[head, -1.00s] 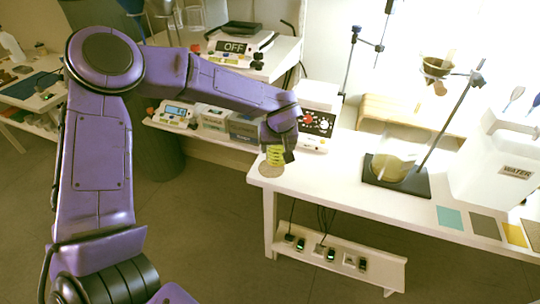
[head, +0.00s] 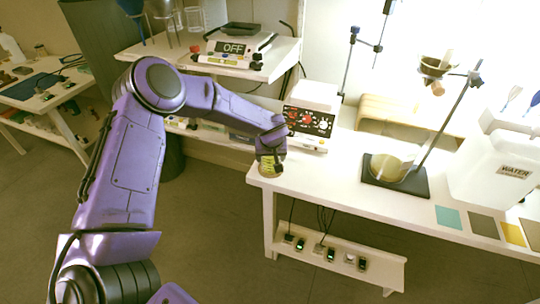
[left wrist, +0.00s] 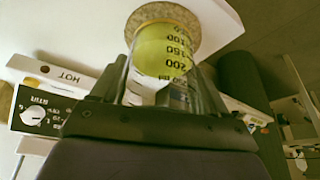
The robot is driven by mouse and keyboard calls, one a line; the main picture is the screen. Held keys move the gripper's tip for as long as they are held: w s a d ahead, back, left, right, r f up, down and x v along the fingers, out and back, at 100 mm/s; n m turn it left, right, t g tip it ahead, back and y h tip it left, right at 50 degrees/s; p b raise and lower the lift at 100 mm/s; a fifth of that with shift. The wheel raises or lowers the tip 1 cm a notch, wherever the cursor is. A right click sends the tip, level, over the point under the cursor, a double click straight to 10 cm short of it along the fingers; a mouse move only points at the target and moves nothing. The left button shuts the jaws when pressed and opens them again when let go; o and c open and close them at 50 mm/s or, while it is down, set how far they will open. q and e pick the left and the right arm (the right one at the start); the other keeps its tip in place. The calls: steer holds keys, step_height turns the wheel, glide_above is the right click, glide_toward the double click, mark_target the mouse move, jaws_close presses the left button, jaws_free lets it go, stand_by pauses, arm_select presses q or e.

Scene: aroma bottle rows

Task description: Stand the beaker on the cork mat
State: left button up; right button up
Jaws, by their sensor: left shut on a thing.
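The beaker (head: 267,164) is clear glass with yellow-green liquid and black volume marks. My left gripper (head: 270,149) is shut on it above the near left corner of the white bench. In the left wrist view the beaker (left wrist: 163,57) lies between the fingers of my gripper (left wrist: 163,84), its base end toward the mat. The round speckled cork mat (left wrist: 157,12) shows just beyond that base. In the head view the beaker and gripper mostly cover the mat. I cannot tell whether the base touches it. My right gripper is not in view.
A hot plate stirrer (head: 311,118) stands just behind the corner. A flask on a dark stand base (head: 418,187), a water container (head: 497,173) and coloured squares (head: 449,217) are farther right. The bench top between the corner and the stand is clear.

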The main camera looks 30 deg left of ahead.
arm_select(q)
steer(key=o, duration=1.2)
steer(key=v, duration=1.2)
steer(key=s+f+y, duration=0.4)
steer(key=s+f, duration=0.9)
steer(key=f, duration=0.5)
steer(key=s+d+f+h, duration=0.1)
steer(key=s+f, duration=0.2)
steer(key=s, duration=0.4)
steer(key=s+d+f+h, duration=0.1)
steer(key=s+f, duration=0.2)
steer(key=s, duration=0.4)
steer(key=s+d+f+h, duration=0.1)
steer(key=s+f, duration=0.2)
steer(key=s, duration=0.4)
steer(key=shift+s+d+g, duration=0.3)
steer(key=shift+s+d, duration=0.05)
